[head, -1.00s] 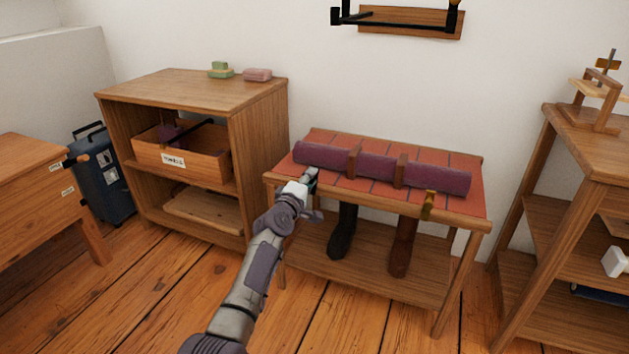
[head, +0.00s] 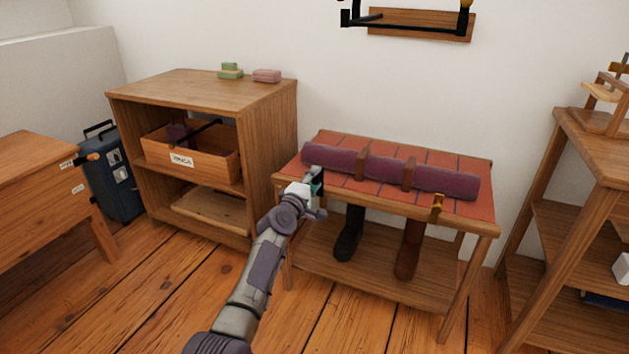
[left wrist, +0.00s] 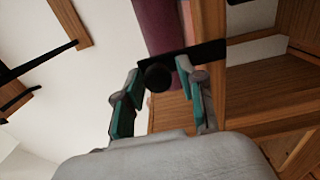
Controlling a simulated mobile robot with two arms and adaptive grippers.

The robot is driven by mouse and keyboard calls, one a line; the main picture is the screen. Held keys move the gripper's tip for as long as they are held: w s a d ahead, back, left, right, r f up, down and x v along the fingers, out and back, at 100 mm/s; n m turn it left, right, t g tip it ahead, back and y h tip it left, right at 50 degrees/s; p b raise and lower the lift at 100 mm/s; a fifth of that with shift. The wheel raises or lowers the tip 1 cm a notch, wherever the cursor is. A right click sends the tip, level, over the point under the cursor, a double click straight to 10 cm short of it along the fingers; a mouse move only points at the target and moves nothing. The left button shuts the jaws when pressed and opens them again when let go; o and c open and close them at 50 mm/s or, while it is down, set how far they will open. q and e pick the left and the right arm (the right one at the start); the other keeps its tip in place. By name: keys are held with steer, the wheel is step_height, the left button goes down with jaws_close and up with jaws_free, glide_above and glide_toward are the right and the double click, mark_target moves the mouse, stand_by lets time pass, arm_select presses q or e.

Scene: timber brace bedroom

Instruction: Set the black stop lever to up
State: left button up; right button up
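The black stop lever (left wrist: 203,54) shows in the left wrist view as a dark bar with a round black knob (left wrist: 158,77), at the bench's wooden edge. My left gripper (left wrist: 160,85) is open, its teal-lined fingers on either side of the knob. I cannot tell whether they touch it. In the head view my left gripper (head: 316,180) is at the front left corner of the bench (head: 400,205) and hides most of the lever there. The lever's exact angle is hard to read. My right gripper is not in view.
A purple roll (head: 390,171) lies on the bench's red top between wooden posts. A brass fitting (head: 437,205) is on the front edge. Boots (head: 409,250) stand on the lower shelf. A wooden cabinet (head: 205,93) stands left. Floor in front is clear.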

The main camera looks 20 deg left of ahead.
arm_select(q)
steer(key=shift+o, duration=0.2)
steer(key=shift+s+d, duration=0.1)
steer(key=shift+s, duration=0.1)
steer(key=s, duration=1.1)
steer(key=shift+s+a, duration=0.3)
